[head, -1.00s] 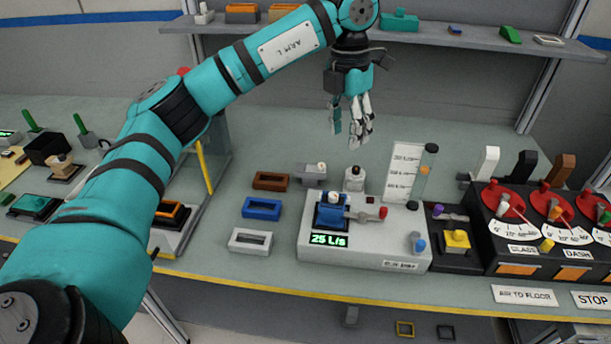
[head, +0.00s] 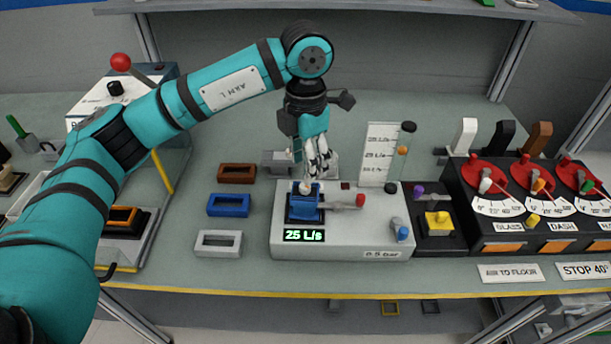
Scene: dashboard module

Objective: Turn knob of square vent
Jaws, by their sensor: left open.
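A blue square vent (head: 304,211) sits on the light grey test box (head: 350,245). A small white knob (head: 306,188) stands at the vent's back edge. A lever with a red end (head: 360,201) extends right from the vent. My left gripper (head: 318,170) points down just above and behind the vent, slightly right of the white knob. It is open and looks empty; I cannot tell whether a finger touches anything. Its fingers hide part of the small parts behind the box. My right gripper is not in view.
The green display (head: 304,235) reads 25 L/s. Brown (head: 237,174), blue (head: 229,205) and white (head: 218,243) rectangular frames lie left of the box. A clear tube (head: 400,160) and scale card stand behind it. A dark panel with red dials (head: 488,172) is at right.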

